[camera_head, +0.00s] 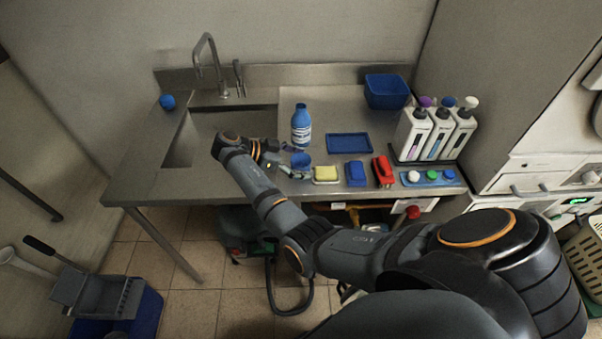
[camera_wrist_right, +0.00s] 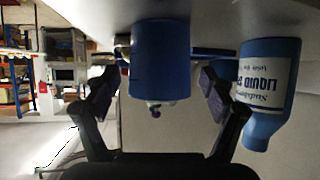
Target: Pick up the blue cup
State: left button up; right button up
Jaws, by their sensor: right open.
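The blue cup (camera_head: 301,161) stands on the steel counter near its front edge, just right of my right gripper (camera_head: 290,162) in the head view. In the wrist view, the blue cup (camera_wrist_right: 160,62) appears upside down between the two spread fingers of my right gripper (camera_wrist_right: 160,88). The fingers lie on either side of the cup, with no clear grip on it. My left gripper is not in view.
A blue liquid-soap bottle (camera_head: 301,126) stands just behind the cup, close to a finger. A yellow sponge (camera_head: 326,174), a blue block (camera_head: 355,173) and a red stapler-like item (camera_head: 383,171) lie to the right. The sink (camera_head: 205,135) is left; a blue tray (camera_head: 349,143) lies behind.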

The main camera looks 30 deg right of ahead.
jog(key=shift+r, duration=0.1)
jog(key=shift+a, duration=0.1)
jog(key=shift+c, duration=1.2)
jog(key=c, duration=1)
jog(key=shift+r, duration=0.1)
jog(key=shift+c, duration=0.2)
notch_tip(320, 180, up, 10)
jog(key=p, duration=0.9)
jog(key=shift+f+p, duration=0.25)
jog(key=shift+p, duration=0.15)
